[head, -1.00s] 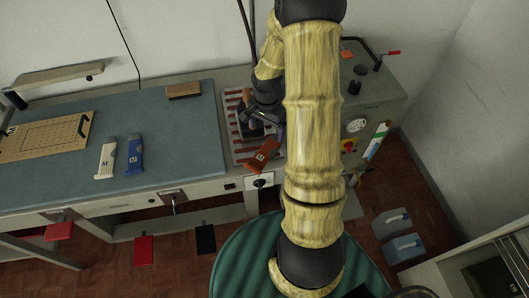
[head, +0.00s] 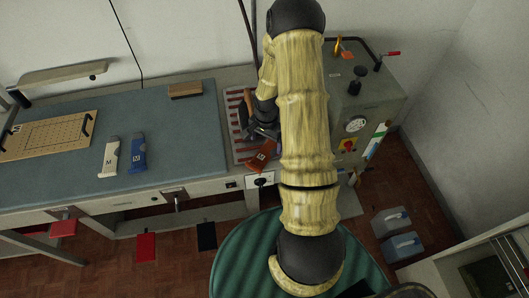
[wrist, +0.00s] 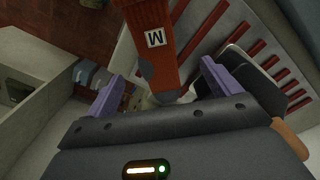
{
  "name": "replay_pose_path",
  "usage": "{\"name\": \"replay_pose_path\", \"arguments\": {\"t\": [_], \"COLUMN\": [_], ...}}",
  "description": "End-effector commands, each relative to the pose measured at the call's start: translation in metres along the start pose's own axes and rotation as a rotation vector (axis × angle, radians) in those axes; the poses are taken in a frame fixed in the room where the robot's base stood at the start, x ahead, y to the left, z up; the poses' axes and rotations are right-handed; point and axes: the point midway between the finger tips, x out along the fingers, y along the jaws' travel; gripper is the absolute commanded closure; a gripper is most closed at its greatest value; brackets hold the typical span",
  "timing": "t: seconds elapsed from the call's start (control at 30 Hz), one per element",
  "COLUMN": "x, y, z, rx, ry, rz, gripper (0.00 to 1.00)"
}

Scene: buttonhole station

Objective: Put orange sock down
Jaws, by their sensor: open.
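The orange sock (head: 262,157) has a grey toe and a white letter label. In the head view it shows at the front end of the red-striped rest (head: 238,122). In the wrist view the sock (wrist: 150,45) lies between the two purple fingers of my gripper (wrist: 162,75), its grey toe towards the palm. The fingers are spread, with gaps beside the sock. The striped rest (wrist: 205,25) shows beyond it. Whether the sock rests fully on it is hard to tell. In the head view my gripper is mostly hidden by my arm.
A dark flat plate (wrist: 240,72) lies on the rest close to the right finger. A white sock (head: 109,157) and a blue sock (head: 137,153) lie on the blue-green worktop (head: 175,125). A grey machine (head: 375,95) stands right of the rest. A wooden block (head: 185,90) sits at the back.

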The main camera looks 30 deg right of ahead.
Motion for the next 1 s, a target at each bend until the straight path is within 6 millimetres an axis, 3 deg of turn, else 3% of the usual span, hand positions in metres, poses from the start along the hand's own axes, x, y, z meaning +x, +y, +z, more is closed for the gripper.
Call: {"name": "replay_pose_path", "arguments": {"t": [0.33,0.9,0.93,1.0], "x": [0.035,0.038,0.038,0.038], "y": [0.002,0.000,0.000,0.000], "z": [-0.001,0.001,0.001,0.001], "rx": [0.005,0.000,0.000,0.000], "ry": [-0.001,0.000,0.000,0.000], "rz": [0.002,0.000,0.000,0.000], "gripper": [0.11,0.11,0.13,0.27]}}
